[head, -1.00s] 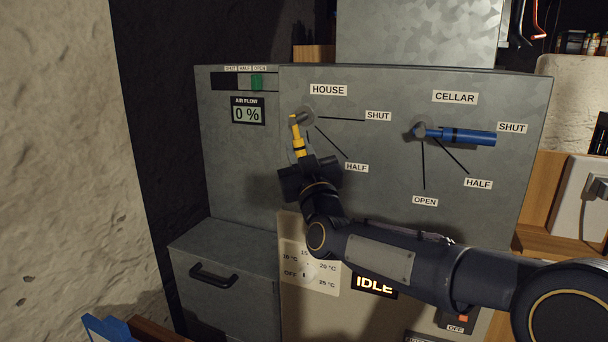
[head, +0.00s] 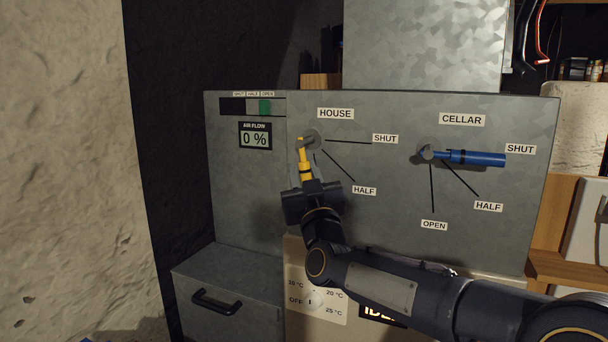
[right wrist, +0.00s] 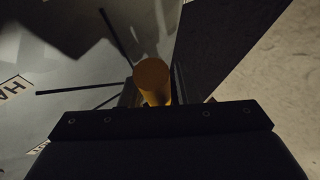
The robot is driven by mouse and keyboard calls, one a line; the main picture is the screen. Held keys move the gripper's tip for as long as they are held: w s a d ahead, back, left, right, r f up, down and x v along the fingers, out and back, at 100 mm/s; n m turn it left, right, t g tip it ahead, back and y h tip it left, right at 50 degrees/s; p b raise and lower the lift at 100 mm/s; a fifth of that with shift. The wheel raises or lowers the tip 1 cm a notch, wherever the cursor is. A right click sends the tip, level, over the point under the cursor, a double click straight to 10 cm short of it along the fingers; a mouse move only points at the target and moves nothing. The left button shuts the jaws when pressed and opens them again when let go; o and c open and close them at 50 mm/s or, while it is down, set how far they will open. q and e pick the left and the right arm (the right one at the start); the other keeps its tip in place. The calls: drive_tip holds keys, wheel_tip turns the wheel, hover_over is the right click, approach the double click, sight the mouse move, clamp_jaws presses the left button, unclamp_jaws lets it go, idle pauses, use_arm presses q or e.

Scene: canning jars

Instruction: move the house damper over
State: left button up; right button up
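The house damper's yellow handle (head: 305,162) hangs almost straight down from its pivot under the HOUSE label (head: 335,114), away from the SHUT and HALF lines. My right gripper (head: 310,192) is at the lower end of this handle. In the right wrist view the yellow handle end (right wrist: 152,78) stands just beyond the dark gripper body, with dark finger parts close beside it. Whether the fingers press on it is too dark to tell. The house OPEN label is hidden behind my gripper. My left gripper is out of view.
The blue cellar handle (head: 475,158) points right at SHUT. The air flow display (head: 254,139) reads 0 %, and the green slider (head: 265,107) above it is under OPEN. A temperature knob (head: 314,299) sits below my gripper. A drawer with a black handle (head: 216,302) is lower left.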

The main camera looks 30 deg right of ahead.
drive_tip(key=shift+s+f, duration=0.1)
drive_tip(key=b+v, duration=0.1)
drive_tip(key=v, duration=0.6)
drive_tip(key=shift+s, duration=0.3)
drive_tip(key=shift+f, duration=0.15)
drive_tip(key=s+a+f+g+y, duration=0.3)
drive_tip(key=s+f+g, duration=0.3)
drive_tip(key=s+f, duration=0.35)
drive_tip(key=s+a+f+m+g+y, duration=0.1)
drive_tip(key=s+a+f+g+y, duration=0.15)
drive_tip(key=s+f+g, duration=0.5)
drive_tip(key=s+a+f+g+y, duration=0.2)
drive_tip(key=s+f+g+y, duration=0.15)
drive_tip(key=s+f, duration=0.8)
wheel_tip(320, 180, up, 13)
drive_tip(key=w+p, duration=0.1)
drive_tip(key=p, duration=1.4)
drive_tip(key=shift+w+g+h, duration=0.3)
